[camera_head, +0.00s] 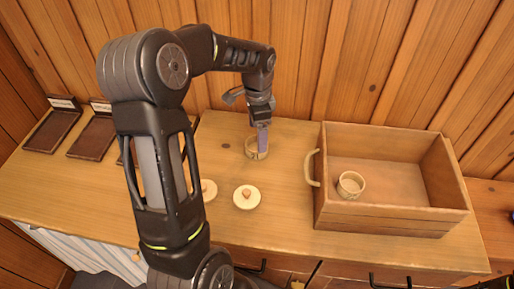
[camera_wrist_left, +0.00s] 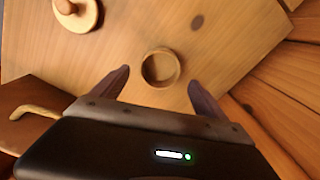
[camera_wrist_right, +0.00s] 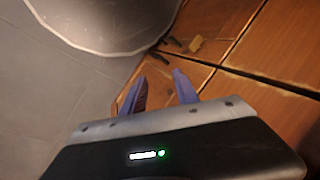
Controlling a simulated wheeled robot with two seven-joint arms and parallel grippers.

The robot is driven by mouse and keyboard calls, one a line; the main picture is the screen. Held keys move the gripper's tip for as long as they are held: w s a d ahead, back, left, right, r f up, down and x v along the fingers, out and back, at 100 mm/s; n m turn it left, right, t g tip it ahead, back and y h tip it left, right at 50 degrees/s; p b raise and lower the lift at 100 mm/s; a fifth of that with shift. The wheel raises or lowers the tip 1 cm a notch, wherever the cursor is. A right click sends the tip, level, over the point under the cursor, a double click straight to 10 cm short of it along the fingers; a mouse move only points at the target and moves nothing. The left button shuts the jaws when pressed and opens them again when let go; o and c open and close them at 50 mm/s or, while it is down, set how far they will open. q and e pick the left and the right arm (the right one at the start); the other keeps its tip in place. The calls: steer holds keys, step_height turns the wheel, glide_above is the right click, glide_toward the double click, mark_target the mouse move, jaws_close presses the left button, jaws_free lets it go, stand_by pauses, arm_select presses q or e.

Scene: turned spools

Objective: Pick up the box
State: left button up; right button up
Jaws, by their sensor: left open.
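A small round open wooden box (camera_head: 251,153) stands on the wooden counter, partly hidden by my left gripper (camera_head: 262,138). In the left wrist view the round box (camera_wrist_left: 176,69) lies ahead of the fingertips of my left gripper (camera_wrist_left: 160,82), which are wide apart with nothing between them. A second small round box (camera_head: 350,186) stands inside a large wooden crate (camera_head: 385,222) with a side handle. My right gripper (camera_wrist_right: 159,78) has its fingers apart and empty, over the brown wooden surface away from the boxes.
A round lid with a knob (camera_head: 247,197) lies in front of the round box, and another lid (camera_head: 209,189) is partly behind my left arm. Dark trays (camera_head: 52,130) lie at the far left. A plank wall (camera_head: 330,60) closes off the back.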

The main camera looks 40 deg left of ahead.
arm_select(q)
steer(key=shift+f, duration=0.15)
step_height(320, 180, down, 5)
steer(key=shift+s+a+f+p, duration=0.1)
steer(key=shift+p, duration=0.6)
steer(key=shift+c, duration=0.3)
steer(key=c, duration=1.3)
